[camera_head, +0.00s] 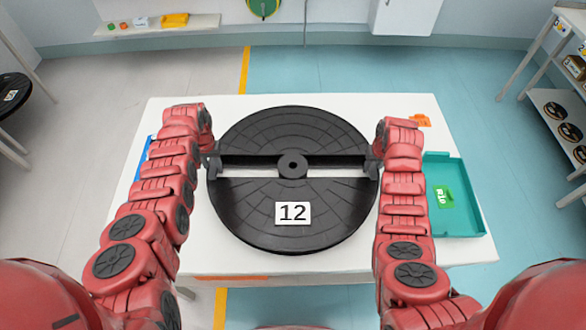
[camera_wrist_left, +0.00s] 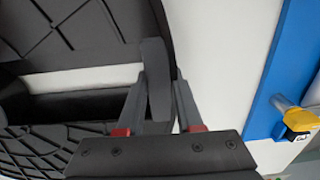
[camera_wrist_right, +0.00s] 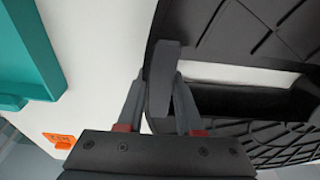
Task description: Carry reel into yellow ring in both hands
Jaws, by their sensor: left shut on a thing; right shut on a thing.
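The reel (camera_head: 293,225) is a large black disc with a hub in the middle, two open slots and a white "12" label. It is over the middle of the white table; I cannot tell whether it touches the top. My left gripper (camera_head: 211,162) is shut on the reel's left rim, and its fingers (camera_wrist_left: 158,95) straddle a grey tab there. My right gripper (camera_head: 376,158) is shut on the right rim, and its fingers (camera_wrist_right: 160,95) straddle a matching tab. I see no yellow ring in these views.
The white table (camera_head: 400,108) also bears a teal tray (camera_head: 455,160) at the right, an orange piece (camera_head: 421,120) and a blue item (camera_head: 143,160) at the left. A yellow stripe (camera_head: 245,70) runs on the floor. Shelves (camera_head: 545,100) stand at the right, a black disc (camera_head: 14,92) at the left.

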